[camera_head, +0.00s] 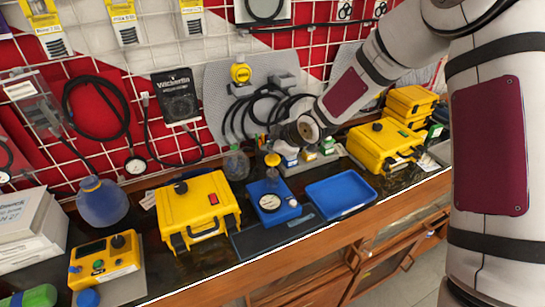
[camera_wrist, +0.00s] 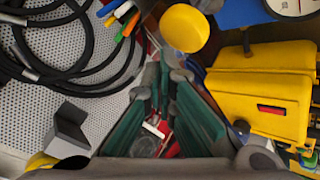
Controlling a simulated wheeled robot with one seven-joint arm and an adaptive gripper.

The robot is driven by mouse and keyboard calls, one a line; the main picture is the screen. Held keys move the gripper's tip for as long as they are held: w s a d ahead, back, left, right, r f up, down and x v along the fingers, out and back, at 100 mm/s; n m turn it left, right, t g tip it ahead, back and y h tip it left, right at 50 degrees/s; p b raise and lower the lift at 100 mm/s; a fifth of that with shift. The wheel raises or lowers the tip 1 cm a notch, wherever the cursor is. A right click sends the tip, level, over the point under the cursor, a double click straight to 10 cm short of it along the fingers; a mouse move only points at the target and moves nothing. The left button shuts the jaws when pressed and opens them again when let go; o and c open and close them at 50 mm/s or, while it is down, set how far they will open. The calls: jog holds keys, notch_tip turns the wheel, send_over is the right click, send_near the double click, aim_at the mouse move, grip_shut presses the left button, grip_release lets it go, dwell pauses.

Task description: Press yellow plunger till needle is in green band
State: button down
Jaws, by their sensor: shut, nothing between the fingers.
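The yellow plunger (camera_head: 272,160) is a round knob standing up on the blue regulator block (camera_head: 285,214). In the wrist view the plunger's round yellow top (camera_wrist: 185,27) lies just beyond my fingertips, and I cannot tell whether they touch it. The white gauge (camera_head: 270,202) faces up on the front of the block. Its rim also shows at the top right of the wrist view (camera_wrist: 292,6). The needle and green band are too small to read. My gripper (camera_wrist: 166,66) is shut and empty, with green fingers. In the head view it is behind and right of the plunger, its fingers mostly hidden.
A yellow case (camera_head: 198,207) stands left of the block and a blue tray (camera_head: 341,195) right of it. Another yellow case (camera_head: 383,146) is farther right. Black hoses (camera_head: 262,108) hang on the board behind my gripper. A clear flask (camera_head: 237,164) stands close behind the block.

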aim_at(271, 158)
jog(key=shift+r, duration=0.15)
jog(key=shift+r+p, duration=0.7)
jog(key=shift+r, duration=1.7)
dwell(0.4)
